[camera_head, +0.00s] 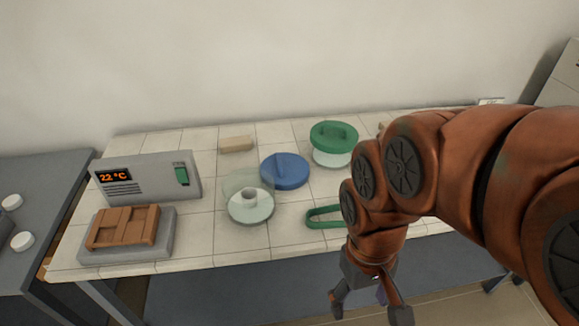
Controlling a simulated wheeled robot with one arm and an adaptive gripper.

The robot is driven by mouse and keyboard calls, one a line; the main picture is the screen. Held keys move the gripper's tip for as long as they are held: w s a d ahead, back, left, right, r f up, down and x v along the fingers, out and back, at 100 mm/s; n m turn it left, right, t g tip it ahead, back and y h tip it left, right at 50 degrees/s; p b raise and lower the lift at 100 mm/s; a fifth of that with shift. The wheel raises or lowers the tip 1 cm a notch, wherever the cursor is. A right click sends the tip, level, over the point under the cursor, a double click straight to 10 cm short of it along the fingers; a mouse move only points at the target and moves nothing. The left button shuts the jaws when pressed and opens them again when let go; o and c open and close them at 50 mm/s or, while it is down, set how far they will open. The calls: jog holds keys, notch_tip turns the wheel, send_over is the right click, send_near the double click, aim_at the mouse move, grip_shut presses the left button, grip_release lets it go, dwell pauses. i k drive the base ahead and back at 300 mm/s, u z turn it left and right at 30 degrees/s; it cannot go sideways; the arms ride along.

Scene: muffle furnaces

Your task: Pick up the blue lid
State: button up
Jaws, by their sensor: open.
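The blue lid (284,171) is a round disc with a raised grip. It lies on the tiled table, near the middle. My gripper (368,308) is at the bottom, right of centre, in front of the table's front edge. Its two fingers are spread apart and point down, with nothing seen between them. It is well away from the blue lid, lower and to the right in the picture.
A green-lidded container (333,143) and a beige block (236,144) are behind. A green loop (322,217) lies in front. A grey device (148,179) reading 22 °C and a brown block (123,228) are left.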

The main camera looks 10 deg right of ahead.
aim_at(290, 171)
jog(key=z, duration=0.1)
jog(key=k, duration=0.3)
jog(key=u, duration=0.75)
jog(key=i, duration=0.7)
jog(key=u, duration=0.4)
